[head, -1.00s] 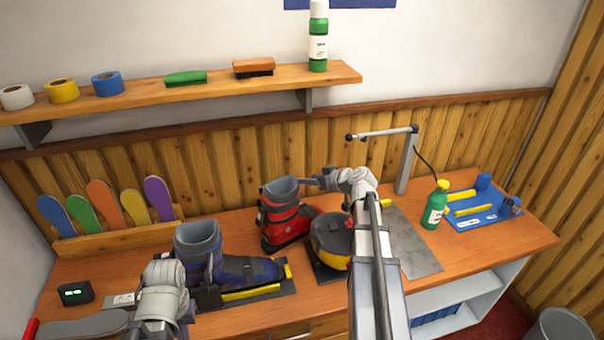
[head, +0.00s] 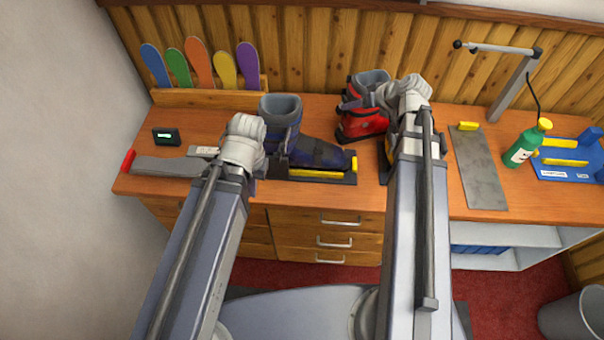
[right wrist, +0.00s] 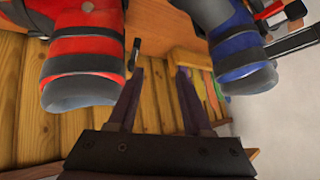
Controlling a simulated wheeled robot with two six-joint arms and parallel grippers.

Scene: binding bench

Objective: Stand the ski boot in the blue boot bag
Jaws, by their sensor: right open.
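A blue ski boot (head: 312,151) with a grey liner stands on a dark plate on the bench. A red ski boot (head: 362,124) stands behind it to the right. My left gripper (head: 279,152) is low beside the blue boot's near side; whether its jaws are open is unclear. My right gripper (head: 353,103) is at the upper part of the red boot. In the right wrist view its fingers (right wrist: 160,72) are open with nothing between them. The red boot (right wrist: 85,55) and the blue boot (right wrist: 240,50) appear inverted there, on either side. I cannot make out a blue boot bag.
A dark plate with a yellow bar (head: 318,174) lies under the blue boot. A yellow-black object is mostly hidden by my right arm. A small clock (head: 166,137) is at left.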

